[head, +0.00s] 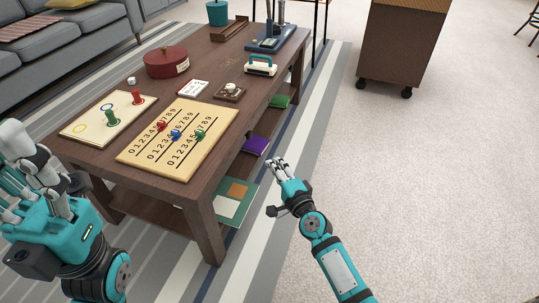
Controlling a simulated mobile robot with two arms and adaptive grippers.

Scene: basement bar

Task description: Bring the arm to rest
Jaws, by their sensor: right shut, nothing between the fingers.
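My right gripper (277,166) is shut and empty. It is in the air to the right of the low wooden table (213,215), over the striped rug, with its fingers pointing away from me. My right arm comes in from the bottom edge. My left gripper (22,165) is at the left edge, near the table's front left corner. It is partly cut off, and its fingers overlap in the view, so I cannot tell whether it is open.
On the table are a board with numbers and pegs (193,113), a ring board (85,131), a round red box (166,65) and small items. A grey sofa (60,48) stands at the left, a wheeled cabinet (398,50) at the back. Floor at right is clear.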

